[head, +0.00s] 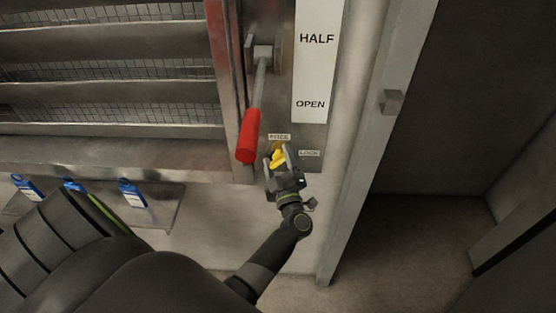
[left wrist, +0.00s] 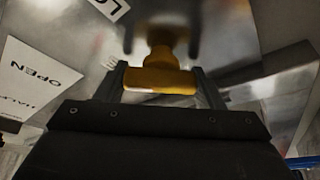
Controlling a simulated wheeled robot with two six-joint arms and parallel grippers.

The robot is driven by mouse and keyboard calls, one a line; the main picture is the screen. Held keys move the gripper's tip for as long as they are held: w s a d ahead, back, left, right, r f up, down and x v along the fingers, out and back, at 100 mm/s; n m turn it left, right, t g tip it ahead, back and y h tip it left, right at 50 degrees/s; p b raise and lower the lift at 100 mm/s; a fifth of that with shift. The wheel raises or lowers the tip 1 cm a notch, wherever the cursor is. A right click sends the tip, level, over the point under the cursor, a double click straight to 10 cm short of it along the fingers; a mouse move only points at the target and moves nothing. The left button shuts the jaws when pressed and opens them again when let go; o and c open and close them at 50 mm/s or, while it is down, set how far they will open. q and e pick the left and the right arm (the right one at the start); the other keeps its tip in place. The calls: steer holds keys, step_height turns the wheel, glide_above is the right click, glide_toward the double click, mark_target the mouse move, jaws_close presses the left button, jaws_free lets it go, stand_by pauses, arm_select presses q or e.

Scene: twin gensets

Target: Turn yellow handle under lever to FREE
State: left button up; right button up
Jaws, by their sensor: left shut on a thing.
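The yellow handle (head: 277,159) sits on the metal panel below the red-gripped lever (head: 249,135), between a small FREE label (head: 279,137) and a small LOCK label (head: 309,153). My left gripper (head: 278,162) is at the handle with a finger on each side, shut on it. In the left wrist view the yellow handle (left wrist: 160,75) lies between the two fingers, its bar crosswise. Which label the handle points to cannot be told. The lever slants down from its bracket. My right gripper is not in view.
A white scale plate (head: 317,70) reading HALF and OPEN is above right. Louvres (head: 110,105) are at the left, with several blue tags (head: 132,193) below them. A door frame edge (head: 375,130) and a dark opening are at the right.

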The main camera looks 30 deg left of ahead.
arm_select(q)
steer(key=n+g, duration=0.2)
steer(key=n, duration=0.3)
steer(key=shift+p, duration=0.3)
steer(key=shift+f+n+g+h+p, duration=0.15)
steer(key=shift+n+g+h+p, duration=0.35)
steer(key=shift+n, duration=1.4)
steer(key=o, duration=1)
steer(key=shift+d, duration=0.1)
